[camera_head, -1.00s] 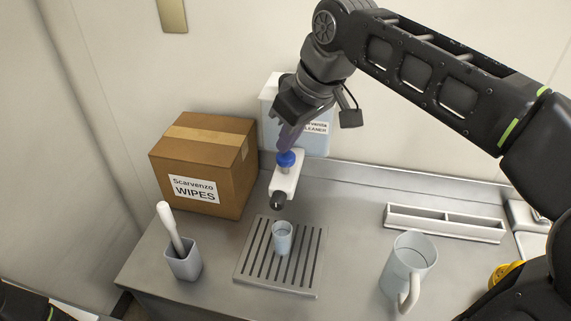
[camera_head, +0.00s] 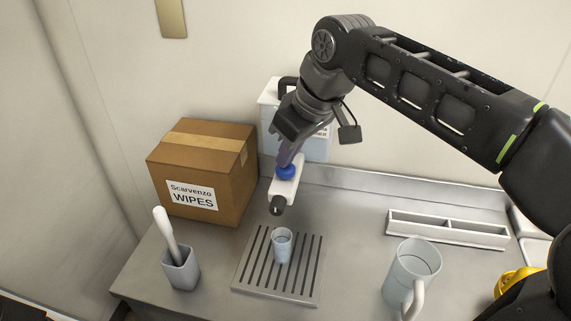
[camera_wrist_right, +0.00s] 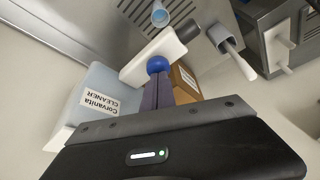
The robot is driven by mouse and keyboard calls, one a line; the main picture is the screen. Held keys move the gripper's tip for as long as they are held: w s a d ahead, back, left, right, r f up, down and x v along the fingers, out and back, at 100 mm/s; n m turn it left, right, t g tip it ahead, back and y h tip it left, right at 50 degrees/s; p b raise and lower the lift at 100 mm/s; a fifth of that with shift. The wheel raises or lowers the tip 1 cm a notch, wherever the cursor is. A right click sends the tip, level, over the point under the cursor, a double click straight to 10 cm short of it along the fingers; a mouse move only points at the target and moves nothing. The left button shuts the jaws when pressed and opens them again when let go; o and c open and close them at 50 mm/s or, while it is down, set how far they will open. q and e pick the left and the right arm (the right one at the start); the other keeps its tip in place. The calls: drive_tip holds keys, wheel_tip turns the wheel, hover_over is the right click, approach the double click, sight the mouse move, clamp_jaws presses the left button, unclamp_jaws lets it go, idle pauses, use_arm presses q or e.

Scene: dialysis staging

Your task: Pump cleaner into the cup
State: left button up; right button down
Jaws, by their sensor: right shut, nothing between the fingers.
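The white cleaner container (camera_head: 315,148) stands against the back wall, labelled "Corvanita CLEANER" in the right wrist view (camera_wrist_right: 100,103). Its white pump block (camera_head: 285,191) reaches forward, with a blue knob (camera_head: 286,174) on top and a dark nozzle (camera_head: 277,209). The small pale-blue cup (camera_head: 282,246) stands upright on the slotted drip tray (camera_head: 238,286), below and slightly in front of the nozzle. My right gripper (camera_head: 288,160) is shut and empty, pointing down with its fingertips at the top of the blue knob. The wrist view also shows the tips at the knob (camera_wrist_right: 157,66).
A cardboard wipes box (camera_head: 225,190) stands left of the container. A grey holder (camera_head: 181,270) with a white-handled tool is at the front left. A pale jug (camera_head: 405,272) and a long divided white tray (camera_head: 448,230) are on the right. Bare counter lies between drip tray and jug.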

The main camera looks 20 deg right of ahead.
drive_tip(key=shift+r+p, duration=1.35)
drive_tip(key=shift+r, duration=0.2)
drive_tip(key=shift+f, duration=0.2)
idle(0.7)
drive_tip(key=shift+f+b, duration=1.35)
drive_tip(key=shift+f, duration=0.1)
drive_tip(key=shift+r, duration=0.1)
drive_tip(key=shift+r+p, duration=1.35)
drive_tip(key=shift+r, duration=0.15)
drive_tip(key=shift+f+b, duration=0.85)
drive_tip(key=shift+f, duration=0.15)
idle(0.7)
drive_tip(key=shift+r+p, duration=0.85)
drive_tip(key=shift+r, duration=0.15)
